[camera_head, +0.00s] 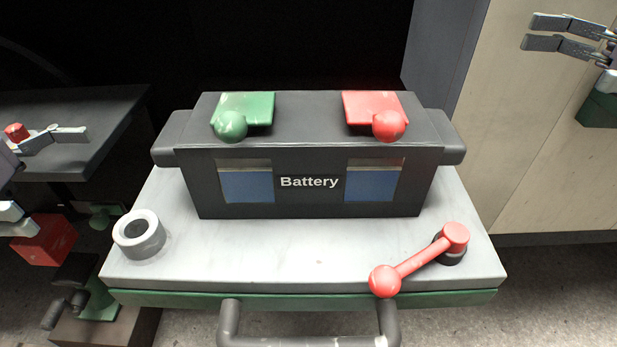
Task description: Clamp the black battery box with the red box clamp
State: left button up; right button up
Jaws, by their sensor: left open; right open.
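The black battery box (309,206) sits upright on a light grey tray (270,262) in the middle of the head view. The red box clamp (415,262) is a lever at the tray's front right. Its pivot end sits on a dark round base, and its ball end points toward the front left, near the tray's front edge. The lever looks apart from the box front. My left gripper (52,175) is open at the left edge, partly cut off and away from the tray. My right gripper (545,32) is open at the top right, away from box and clamp.
Green (246,107) and red (372,106) knobbed terminal levers sit on the box top. A grey ring (139,234) stands at the tray's left. A grey handle (309,341) projects at the front. A dark table (95,110) is at left, and a beige panel (550,150) rises at right.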

aim_at(384, 280)
jog(key=k, duration=1)
